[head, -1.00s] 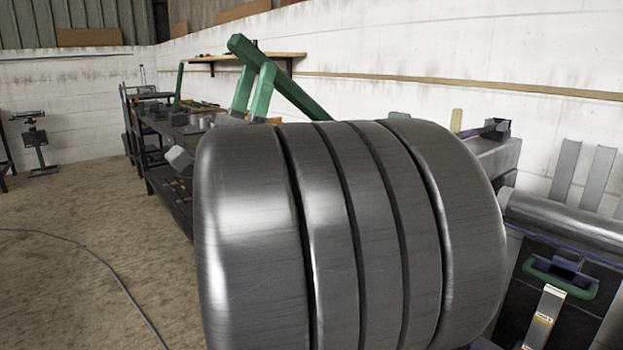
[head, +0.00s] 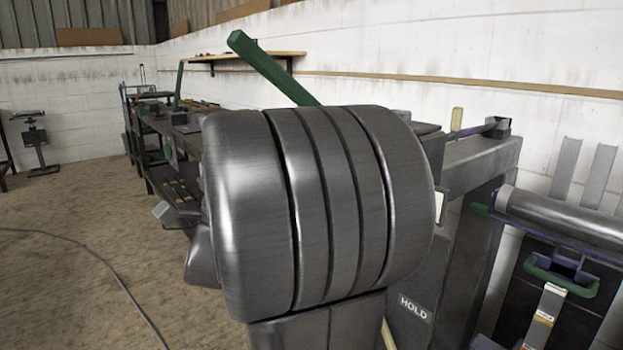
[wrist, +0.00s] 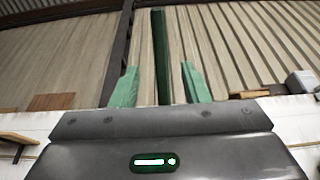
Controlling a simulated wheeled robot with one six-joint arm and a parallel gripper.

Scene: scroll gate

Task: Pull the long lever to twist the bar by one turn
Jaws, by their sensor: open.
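The long lever is a dark green bar (head: 270,68). In the head view it slants from upper left down to the right, and its lower end is hidden behind my grey arm. In the wrist view the lever (wrist: 160,55) stands upright between the two light green fingers of my gripper (wrist: 160,67). The fingers are apart, with a gap on each side of the lever; I cannot tell how deep it lies between them. In the head view my arm hides the gripper. I cannot clearly make out the bar to be twisted; a thin rod (head: 472,131) shows at right.
A dark workbench (head: 150,120) with tools runs along the left behind my arm. A grey stand with a HOLD label (head: 415,308) is close at lower right. Further right are a metal roller (head: 565,216) and a green handle (head: 560,277). The floor at left is open, with a cable (head: 105,270).

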